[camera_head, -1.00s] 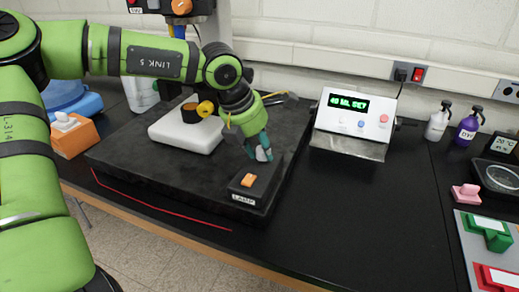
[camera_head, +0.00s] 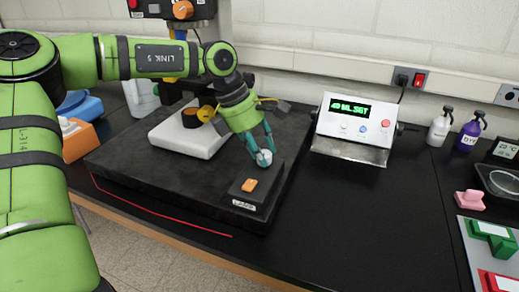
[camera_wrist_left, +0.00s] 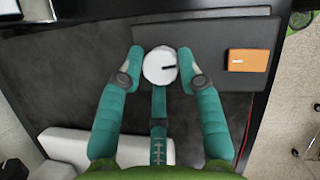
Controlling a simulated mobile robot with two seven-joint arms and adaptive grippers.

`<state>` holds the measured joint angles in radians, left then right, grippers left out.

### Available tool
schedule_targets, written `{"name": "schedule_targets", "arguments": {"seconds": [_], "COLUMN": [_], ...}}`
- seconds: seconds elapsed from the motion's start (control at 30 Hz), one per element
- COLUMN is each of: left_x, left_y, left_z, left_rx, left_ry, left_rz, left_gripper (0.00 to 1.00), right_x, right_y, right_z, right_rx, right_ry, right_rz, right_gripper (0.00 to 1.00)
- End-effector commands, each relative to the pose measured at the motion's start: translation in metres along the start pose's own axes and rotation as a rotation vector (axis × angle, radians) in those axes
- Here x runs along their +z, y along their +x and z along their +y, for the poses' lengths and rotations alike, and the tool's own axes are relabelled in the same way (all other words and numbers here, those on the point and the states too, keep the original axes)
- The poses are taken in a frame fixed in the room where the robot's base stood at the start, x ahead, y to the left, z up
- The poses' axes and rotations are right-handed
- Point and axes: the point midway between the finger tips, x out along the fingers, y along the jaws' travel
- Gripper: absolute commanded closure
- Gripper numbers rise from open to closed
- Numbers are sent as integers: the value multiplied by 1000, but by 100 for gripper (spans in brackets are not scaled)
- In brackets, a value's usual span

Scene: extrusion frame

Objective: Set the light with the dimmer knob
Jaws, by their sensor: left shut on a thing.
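The dimmer knob (camera_head: 264,158) is a round white knob with a dark pointer mark, at the back of the dark lamp box (camera_head: 266,186). In the left wrist view the knob (camera_wrist_left: 158,66) sits between the fingertips, its mark pointing right. My left gripper (camera_head: 260,155) reaches down with its teal fingers on either side of the knob and is shut on it. An orange rocker switch (camera_head: 249,185) is on the same box, in front of the knob, above a LAMP label. My right gripper is not in view.
A white device with a green "40 ML SET" display (camera_head: 345,120) stands to the right. A white block (camera_head: 185,138) lies left of the gripper on the black platform. Bottles (camera_head: 438,128) and coloured blocks are at the far right. The bench between is clear.

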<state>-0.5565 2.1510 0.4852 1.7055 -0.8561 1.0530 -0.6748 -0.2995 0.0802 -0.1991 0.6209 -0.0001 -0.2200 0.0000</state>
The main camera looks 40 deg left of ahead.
Motion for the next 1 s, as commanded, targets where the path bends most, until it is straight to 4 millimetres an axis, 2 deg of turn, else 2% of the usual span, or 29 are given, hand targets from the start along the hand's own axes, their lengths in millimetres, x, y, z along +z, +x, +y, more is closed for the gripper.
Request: {"name": "schedule_targets", "arguments": {"seconds": [0.03, 0.47, 0.5, 0.53, 0.87, 1.0], "left_x": [5, 5, 5, 5, 2, 2], "left_y": [-2, -2, -2, -2, -2, -14], "left_z": [0, 0, 0, 0, 0, 0], "left_rx": [2, -2, -2, -2, -4, -2], "left_ry": [7, 15, 14, 15, 12, 12], "left_rz": [-12, -12, -11, -11, -3, -4], "left_gripper": [96, 96, 48, 44, 44, 44], "right_x": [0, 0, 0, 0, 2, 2], "right_y": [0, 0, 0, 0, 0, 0], "right_z": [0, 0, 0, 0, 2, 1], "right_rx": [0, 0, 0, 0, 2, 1], "right_ry": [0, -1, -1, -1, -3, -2], "right_rz": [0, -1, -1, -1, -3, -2], "right_gripper": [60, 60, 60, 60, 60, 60]}}
